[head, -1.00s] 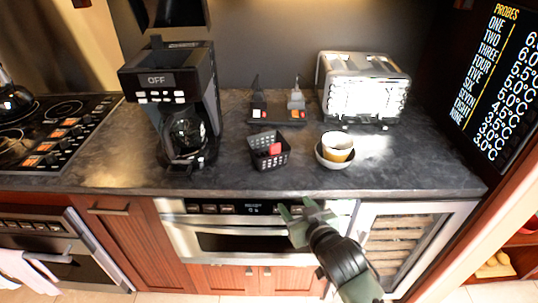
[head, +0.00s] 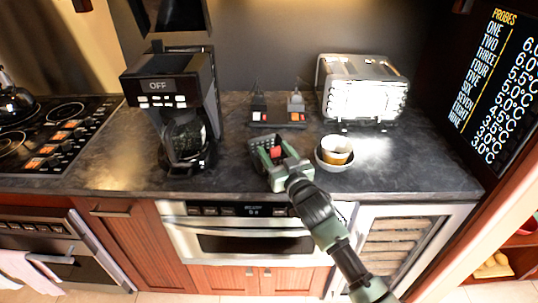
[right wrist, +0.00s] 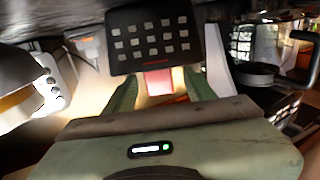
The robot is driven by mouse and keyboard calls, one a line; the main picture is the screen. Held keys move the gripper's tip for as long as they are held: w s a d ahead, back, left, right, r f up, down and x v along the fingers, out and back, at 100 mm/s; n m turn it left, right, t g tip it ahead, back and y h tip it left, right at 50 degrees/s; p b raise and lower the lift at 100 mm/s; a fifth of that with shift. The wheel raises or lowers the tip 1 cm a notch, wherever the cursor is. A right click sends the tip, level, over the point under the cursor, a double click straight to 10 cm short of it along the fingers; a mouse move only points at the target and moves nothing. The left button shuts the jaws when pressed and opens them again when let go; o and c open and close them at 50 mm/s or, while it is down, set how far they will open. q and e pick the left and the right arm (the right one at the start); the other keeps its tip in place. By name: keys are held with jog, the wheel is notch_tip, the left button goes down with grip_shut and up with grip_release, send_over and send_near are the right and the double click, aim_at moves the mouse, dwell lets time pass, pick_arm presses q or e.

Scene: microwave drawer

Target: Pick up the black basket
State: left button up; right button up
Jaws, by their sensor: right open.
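The black basket (head: 256,142) stands on the dark counter, with a red item (head: 276,151) in it. My right gripper (head: 277,156) is open at the basket's near side and hides part of it. In the right wrist view the basket's slotted wall (right wrist: 152,38) is just beyond the open green fingers of this gripper (right wrist: 162,90). A red patch shows between the fingers. I cannot tell whether the fingers touch the basket. My left gripper is not in view.
A white and tan bowl stack (head: 335,152) stands close to the right of the basket. A coffee maker (head: 175,100) is to the left, a toaster (head: 362,90) at the back right. A dark tray with small items (head: 278,118) is behind. The counter's front strip is clear.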

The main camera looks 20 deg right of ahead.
jog(key=shift+w, duration=0.1)
jog(key=shift+c, duration=0.3)
grip_shut()
dwell(1.1)
